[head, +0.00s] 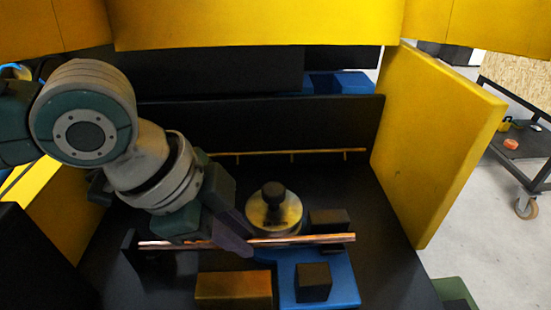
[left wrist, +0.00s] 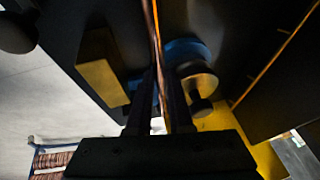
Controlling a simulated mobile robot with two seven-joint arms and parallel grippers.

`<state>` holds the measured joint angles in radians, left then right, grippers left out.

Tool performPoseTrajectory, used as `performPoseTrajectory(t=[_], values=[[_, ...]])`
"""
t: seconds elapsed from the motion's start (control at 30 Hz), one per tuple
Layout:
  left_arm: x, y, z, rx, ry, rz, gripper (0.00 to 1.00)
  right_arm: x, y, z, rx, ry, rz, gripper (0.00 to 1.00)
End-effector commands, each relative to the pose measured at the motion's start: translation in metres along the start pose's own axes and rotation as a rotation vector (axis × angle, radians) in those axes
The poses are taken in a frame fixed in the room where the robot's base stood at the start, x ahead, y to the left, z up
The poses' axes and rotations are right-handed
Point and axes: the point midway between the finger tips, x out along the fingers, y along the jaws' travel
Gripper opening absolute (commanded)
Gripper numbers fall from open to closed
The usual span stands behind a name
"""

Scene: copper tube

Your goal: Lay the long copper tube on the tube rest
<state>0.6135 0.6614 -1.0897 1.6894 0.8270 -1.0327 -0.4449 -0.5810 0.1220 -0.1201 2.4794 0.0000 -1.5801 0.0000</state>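The long copper tube (head: 315,239) lies nearly level across the front of the dark bench in the head view. My left gripper (head: 238,243) is around it left of its middle, fingers pointing down and right. In the left wrist view the tube (left wrist: 156,45) runs between the two close fingers (left wrist: 160,100), which appear shut on it. A dark upright plate (head: 130,246) stands by the tube's left end, and a dark block (head: 329,219) stands behind its right part. I cannot tell which parts form the tube rest, or whether the tube touches them. My right gripper is not in view.
A round metal piece with a black knob (head: 274,207) stands behind the tube. A blue base (head: 335,276), a dark cube (head: 313,282) and a brass-coloured block (head: 233,287) are in front. A thin brass rail (head: 320,151) runs along the back. A yellow panel (head: 435,140) closes the right.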

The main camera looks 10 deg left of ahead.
Motion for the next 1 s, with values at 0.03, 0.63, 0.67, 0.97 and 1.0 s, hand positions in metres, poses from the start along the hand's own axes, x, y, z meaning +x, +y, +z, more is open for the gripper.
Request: performPoseTrajectory(t=[0.03,0.63,0.67,0.97,1.0], values=[[-0.001,-0.001,-0.001,0.0,0.003,-0.003,0.24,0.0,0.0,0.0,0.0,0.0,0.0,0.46],[-0.005,-0.004,-0.002,0.001,0.006,-0.011,0.54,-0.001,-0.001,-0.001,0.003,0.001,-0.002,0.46],[-0.008,-0.004,-0.002,0.001,0.007,-0.011,0.54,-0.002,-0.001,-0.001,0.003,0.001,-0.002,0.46],[-0.064,-0.001,0.0,0.002,0.002,-0.005,0.54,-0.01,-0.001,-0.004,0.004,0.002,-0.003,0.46],[-0.071,0.0,0.0,0.001,0.001,-0.004,0.54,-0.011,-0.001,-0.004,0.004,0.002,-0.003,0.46]])
